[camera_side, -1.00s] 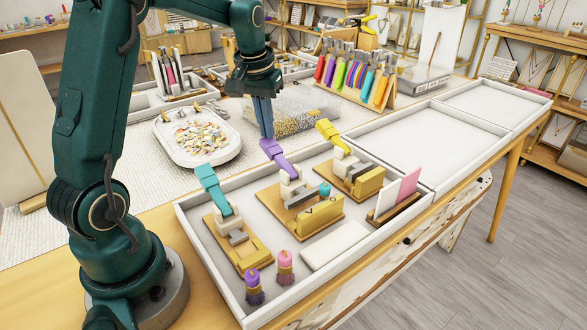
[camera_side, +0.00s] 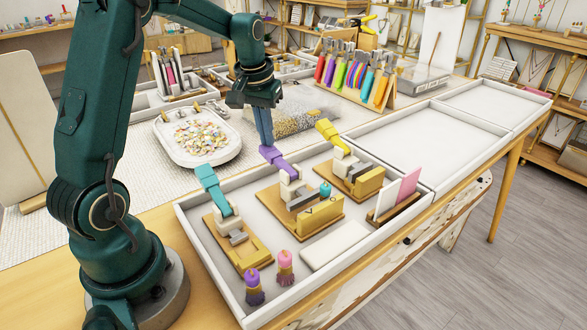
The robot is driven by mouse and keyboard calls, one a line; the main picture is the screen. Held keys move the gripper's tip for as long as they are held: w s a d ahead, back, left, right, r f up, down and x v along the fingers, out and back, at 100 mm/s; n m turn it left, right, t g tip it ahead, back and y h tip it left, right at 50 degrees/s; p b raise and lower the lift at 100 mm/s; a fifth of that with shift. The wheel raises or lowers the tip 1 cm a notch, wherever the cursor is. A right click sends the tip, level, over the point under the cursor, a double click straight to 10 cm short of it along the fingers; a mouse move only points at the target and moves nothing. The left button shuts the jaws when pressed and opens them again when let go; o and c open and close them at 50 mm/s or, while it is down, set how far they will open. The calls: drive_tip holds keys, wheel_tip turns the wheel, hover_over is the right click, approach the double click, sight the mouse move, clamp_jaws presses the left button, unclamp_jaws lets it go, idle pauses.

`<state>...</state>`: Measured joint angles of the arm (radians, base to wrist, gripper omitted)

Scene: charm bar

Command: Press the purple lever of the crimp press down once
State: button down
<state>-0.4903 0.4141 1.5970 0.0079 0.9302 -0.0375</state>
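The purple lever (camera_side: 279,159) belongs to the middle press in the white tray. It rises to the upper left from the metal body of the crimp press (camera_side: 323,215), which has a wooden base and a gold-coloured front block with dark marks. My gripper (camera_side: 266,141) points down at the lever's free end. Its blue-grey fingers look closed together, with nothing seen between them. The tips seem to touch or nearly touch the lever's top; the exact contact is hard to tell. The lever slants and is still raised above the base.
A teal-levered press (camera_side: 209,184) stands to the left and a yellow-levered press (camera_side: 333,137) to the right, both close by. A small teal knob (camera_side: 325,190) sits by the middle press. Two tasselled charms (camera_side: 285,262) and a white block (camera_side: 335,246) lie in front.

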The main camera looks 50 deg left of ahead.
drive_tip(key=shift+d+r, duration=0.15)
drive_tip(key=shift+r, duration=1.15)
drive_tip(key=shift+d+r, duration=0.15)
drive_tip(key=shift+r, duration=3.65)
drive_tip(key=shift+r, duration=0.15)
